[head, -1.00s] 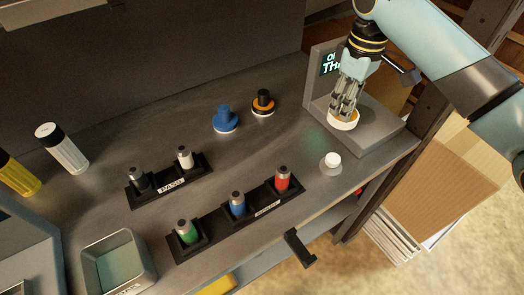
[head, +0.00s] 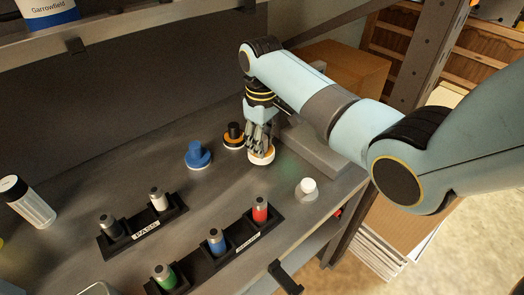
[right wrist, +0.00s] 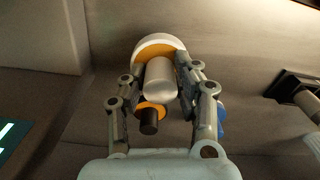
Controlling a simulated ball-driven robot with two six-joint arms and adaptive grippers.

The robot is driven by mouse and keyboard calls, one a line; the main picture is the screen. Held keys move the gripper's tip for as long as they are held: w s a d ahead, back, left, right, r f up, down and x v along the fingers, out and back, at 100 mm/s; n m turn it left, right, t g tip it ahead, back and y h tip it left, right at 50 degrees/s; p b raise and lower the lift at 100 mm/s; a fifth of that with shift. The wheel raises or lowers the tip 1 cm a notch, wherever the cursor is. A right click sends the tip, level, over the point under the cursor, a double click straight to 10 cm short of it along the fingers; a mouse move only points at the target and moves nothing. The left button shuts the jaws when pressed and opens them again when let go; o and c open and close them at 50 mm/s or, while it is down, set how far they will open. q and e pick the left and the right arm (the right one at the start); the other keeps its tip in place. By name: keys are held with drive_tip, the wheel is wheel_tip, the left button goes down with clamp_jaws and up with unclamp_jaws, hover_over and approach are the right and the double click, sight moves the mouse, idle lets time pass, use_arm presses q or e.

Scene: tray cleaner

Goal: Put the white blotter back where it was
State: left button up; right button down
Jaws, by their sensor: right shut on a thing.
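My right gripper (head: 258,148) is shut on the white blotter (head: 262,157), which has a pale round handle and an orange-and-white disc base. In the right wrist view the gripper's fingers (right wrist: 160,85) close on both sides of the blotter's handle (right wrist: 160,78). The blotter is over the counter, just right of the black-and-orange blotter (head: 234,135); I cannot tell whether it touches the surface. The blue blotter (head: 198,154) stands further left. My left gripper is not in view.
A grey stand (head: 316,150) is right of the gripper, partly behind my arm. A small white knob (head: 307,186) stands nearer the front. Two black racks, the PASS rack (head: 146,234) and another (head: 238,244), hold several markers. Counter between the blotters and racks is clear.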

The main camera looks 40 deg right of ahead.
wheel_tip(320, 180, down, 3)
drive_tip(key=shift+s+r, duration=0.1)
drive_tip(key=shift+r, duration=0.05)
drive_tip(key=shift+f, duration=0.3)
drive_tip(key=shift+f, duration=0.15)
drive_tip(key=c, duration=1)
unclamp_jaws()
wheel_tip(320, 180, up, 12)
drive_tip(key=shift+r, duration=0.15)
